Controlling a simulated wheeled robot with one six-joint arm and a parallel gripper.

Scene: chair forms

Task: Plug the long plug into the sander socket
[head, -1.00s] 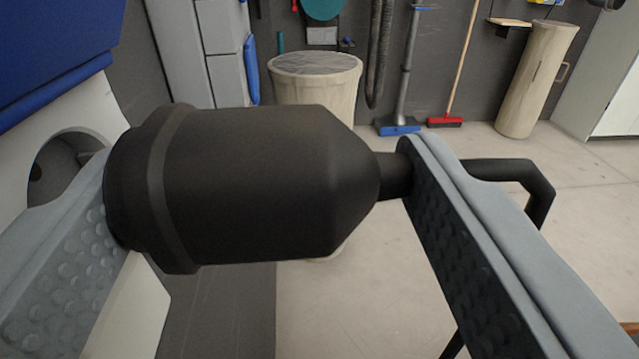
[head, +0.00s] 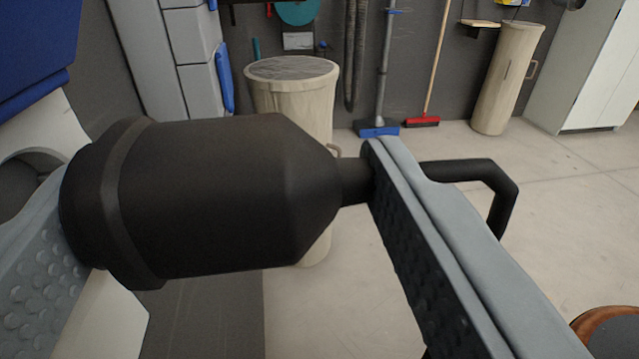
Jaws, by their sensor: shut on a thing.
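The long plug (head: 215,195) is a thick black cylinder with a raised collar at its left end and a cone narrowing to a neck and bent cable at its right. My gripper (head: 215,215) is shut on it lengthwise, one grey finger at its left end, the other at the cable neck. The plug lies roughly level across the view. A round recess (head: 22,185) in a white panel shows at the left edge, just left of the plug's collar; it looks like the sander socket. The left finger and plug hide part of it. The plug is apart from it.
A blue panel (head: 35,45) is above the white body at left. A pale bin (head: 290,90), a blue broom (head: 377,127), a red broom (head: 421,121) and another bin (head: 508,80) stand at the back wall. A round brown-rimmed seat (head: 612,332) is at lower right. Floor between is clear.

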